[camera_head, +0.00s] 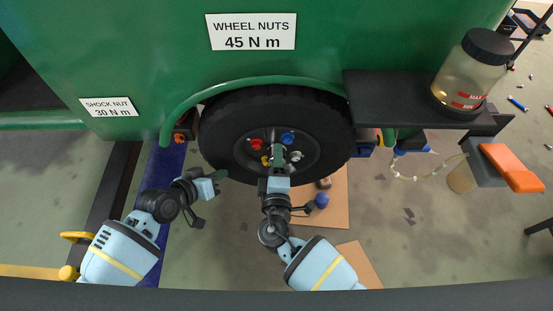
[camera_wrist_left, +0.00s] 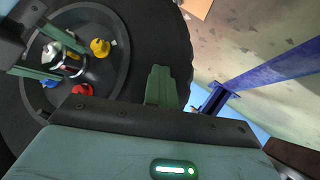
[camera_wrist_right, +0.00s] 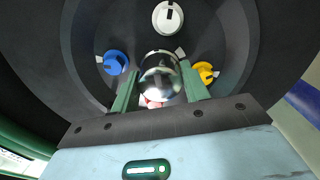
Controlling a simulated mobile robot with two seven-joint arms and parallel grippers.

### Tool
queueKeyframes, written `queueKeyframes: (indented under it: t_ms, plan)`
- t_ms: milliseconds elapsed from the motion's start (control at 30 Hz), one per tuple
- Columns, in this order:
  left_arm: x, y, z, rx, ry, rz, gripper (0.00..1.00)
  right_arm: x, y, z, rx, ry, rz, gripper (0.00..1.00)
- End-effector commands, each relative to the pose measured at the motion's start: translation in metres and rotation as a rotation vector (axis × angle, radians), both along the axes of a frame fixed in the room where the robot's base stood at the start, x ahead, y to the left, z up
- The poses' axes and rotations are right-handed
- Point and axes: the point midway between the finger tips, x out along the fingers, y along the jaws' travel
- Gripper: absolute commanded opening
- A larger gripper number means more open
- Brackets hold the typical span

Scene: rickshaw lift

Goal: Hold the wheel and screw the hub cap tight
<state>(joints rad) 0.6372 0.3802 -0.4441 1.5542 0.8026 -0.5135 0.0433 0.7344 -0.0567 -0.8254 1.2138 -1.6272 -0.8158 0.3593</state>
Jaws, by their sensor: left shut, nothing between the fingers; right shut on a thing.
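The black wheel (camera_head: 222,135) hangs under the green body, its hub facing me. My right gripper (camera_wrist_right: 160,88) is shut on a shiny silver hub cap (camera_wrist_right: 160,72) at the hub's centre. The cap and the right gripper's green fingers also show in the left wrist view (camera_wrist_left: 70,60). Whether the cap is seated cannot be told. Around it are a red nut (camera_head: 257,145), a blue nut (camera_head: 288,138), a yellow nut (camera_wrist_right: 206,72) and a white nut (camera_wrist_right: 168,17). My left gripper (camera_head: 222,174) is shut and empty at the tyre's lower left; contact with the tyre is unclear.
A black shelf (camera_head: 385,100) with a lidded jar (camera_head: 468,75) juts out at right. A grey stand with an orange block (camera_head: 512,167) is further right. A blue post (camera_head: 165,180) stands left of the wheel. Cardboard (camera_head: 335,205) lies on the floor below.

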Motion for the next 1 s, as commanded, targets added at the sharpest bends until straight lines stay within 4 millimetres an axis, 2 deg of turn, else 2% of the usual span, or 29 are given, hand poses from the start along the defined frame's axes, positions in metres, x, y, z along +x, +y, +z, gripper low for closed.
queueKeyframes:
  t_ms: [33,267,300,467,800,1000]
  plan:
    - [0.010,0.001,0.013,-0.008,-0.033,0.010,0.00,0.001,0.002,0.006,0.003,-0.010,0.003,0.22]
    - [0.010,0.001,0.013,-0.008,-0.033,0.010,0.00,0.002,0.002,0.006,0.003,-0.011,0.002,0.22]
    - [0.010,0.001,0.013,-0.008,-0.033,0.010,0.00,0.002,0.002,0.006,0.003,-0.011,0.002,0.46]
    - [0.010,0.001,0.013,-0.008,-0.033,0.010,0.00,0.001,0.001,0.005,0.002,-0.008,0.001,0.67]
    - [0.010,0.001,0.013,-0.009,-0.033,0.010,0.00,-0.002,0.000,0.002,0.001,-0.004,0.000,0.68]
    - [0.010,0.001,0.013,-0.008,-0.033,0.011,0.00,-0.026,0.000,0.001,0.001,-0.001,0.002,0.68]
